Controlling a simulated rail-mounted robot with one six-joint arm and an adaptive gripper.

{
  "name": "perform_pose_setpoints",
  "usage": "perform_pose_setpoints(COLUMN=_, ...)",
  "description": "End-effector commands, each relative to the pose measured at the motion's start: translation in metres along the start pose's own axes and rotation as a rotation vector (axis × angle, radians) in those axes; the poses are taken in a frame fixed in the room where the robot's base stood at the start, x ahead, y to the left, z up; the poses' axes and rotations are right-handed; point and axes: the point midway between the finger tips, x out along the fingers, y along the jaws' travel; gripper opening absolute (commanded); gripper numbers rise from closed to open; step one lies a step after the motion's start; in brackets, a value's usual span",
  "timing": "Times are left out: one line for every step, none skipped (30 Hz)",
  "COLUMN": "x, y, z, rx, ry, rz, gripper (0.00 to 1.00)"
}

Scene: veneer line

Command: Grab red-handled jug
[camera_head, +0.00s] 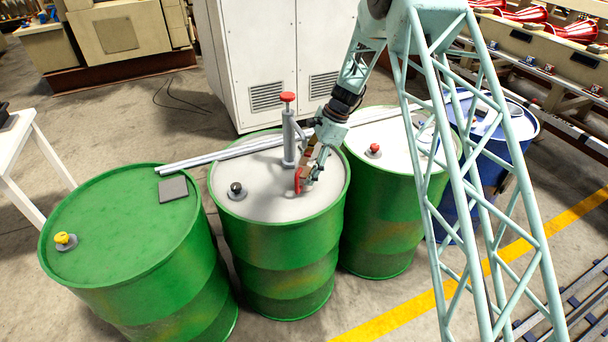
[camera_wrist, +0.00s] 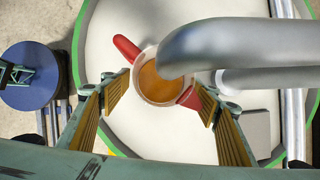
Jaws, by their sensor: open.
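The jug (camera_wrist: 160,82) stands on the pale top of the middle green drum, seen from above with amber liquid inside. Its red handle (camera_wrist: 127,48) points to the upper left in the wrist view; another red part (camera_wrist: 190,97) shows at its right side. In the head view the red handle (camera_head: 299,181) shows beside my gripper (camera_head: 308,177), which hides much of the jug. In the wrist view my gripper (camera_wrist: 160,92) is open, with a finger on either side of the jug. I cannot tell whether either finger touches it.
A grey hand pump (camera_head: 289,140) with a red knob stands on the middle drum (camera_head: 280,240); its thick spout (camera_wrist: 230,45) reaches over the jug. Metal rods (camera_head: 235,151) lie behind. Green drums stand left (camera_head: 130,230) and right (camera_head: 385,215), a blue drum (camera_head: 490,165) farther right.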

Motion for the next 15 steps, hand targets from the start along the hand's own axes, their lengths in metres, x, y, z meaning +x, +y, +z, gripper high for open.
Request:
perform_pose_setpoints(x=0.007, y=0.001, z=0.001, rx=0.0, ry=0.0, rz=0.002, gripper=0.56)
perform_pose_setpoints(x=0.01, y=0.001, z=0.001, rx=0.0, ry=0.0, rz=0.002, gripper=0.56)
perform_pose_setpoints(x=0.014, y=0.001, z=0.001, rx=0.0, ry=0.0, rz=0.001, gripper=0.56)
perform_pose_setpoints(x=0.017, y=0.001, z=0.001, rx=0.0, ry=0.0, rz=0.001, gripper=0.56)
perform_pose_setpoints(x=0.02, y=0.001, z=0.002, rx=0.0, ry=0.0, rz=0.001, gripper=0.56)
perform_pose_setpoints(x=0.023, y=0.001, z=0.002, rx=0.0, ry=0.0, rz=0.001, gripper=0.56)
perform_pose_setpoints(x=0.025, y=0.001, z=0.002, rx=0.0, ry=0.0, rz=0.001, gripper=0.56)
perform_pose_setpoints(x=0.027, y=0.001, z=0.001, rx=0.0, ry=0.0, rz=0.0, gripper=0.56)
perform_pose_setpoints(x=0.029, y=0.001, z=0.001, rx=0.0, ry=0.0, rz=0.0, gripper=0.56)
perform_pose_setpoints(x=0.03, y=0.001, z=0.001, rx=0.0, ry=0.0, rz=0.0, gripper=0.56)
perform_pose_setpoints(x=0.03, y=0.001, z=0.001, rx=0.0, ry=0.0, rz=0.0, gripper=0.56)
perform_pose_setpoints(x=0.031, y=0.001, z=0.001, rx=0.0, ry=0.0, rz=0.0, gripper=0.56)
perform_pose_setpoints(x=0.031, y=0.001, z=0.001, rx=0.0, ry=0.0, rz=0.0, gripper=0.56)
perform_pose_setpoints(x=0.031, y=0.001, z=0.001, rx=0.0, ry=0.0, rz=-0.001, gripper=0.56)
perform_pose_setpoints(x=0.031, y=0.0, z=0.001, rx=0.0, ry=0.0, rz=-0.001, gripper=0.56)
